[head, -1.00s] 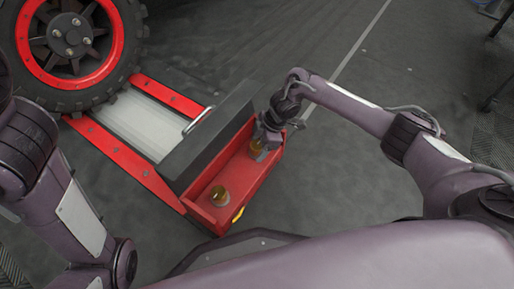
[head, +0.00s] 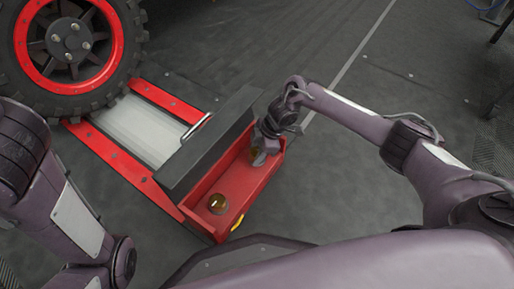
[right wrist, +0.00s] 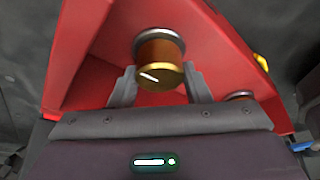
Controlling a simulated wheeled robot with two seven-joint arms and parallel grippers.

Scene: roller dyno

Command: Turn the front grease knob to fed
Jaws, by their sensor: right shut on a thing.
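The near knob (head: 217,202) is free. My right gripper (head: 261,157) reaches down into the tray's far end and is shut on the far knob (head: 254,153), which its fingers partly hide. In the right wrist view this knob (right wrist: 160,60) has an amber body, a gold face and a white pointer mark, with a grey finger on either side. The other knob (right wrist: 240,95) is mostly hidden behind my gripper there. No setting labels are readable. My left arm shows, but its gripper does not.
A dark cover (head: 205,150) with a metal handle (head: 196,127) borders the tray's left side. Beyond it are the pale roller bed (head: 140,127) and a large tyre with a red rim (head: 115,50). The floor right of the tray is clear.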

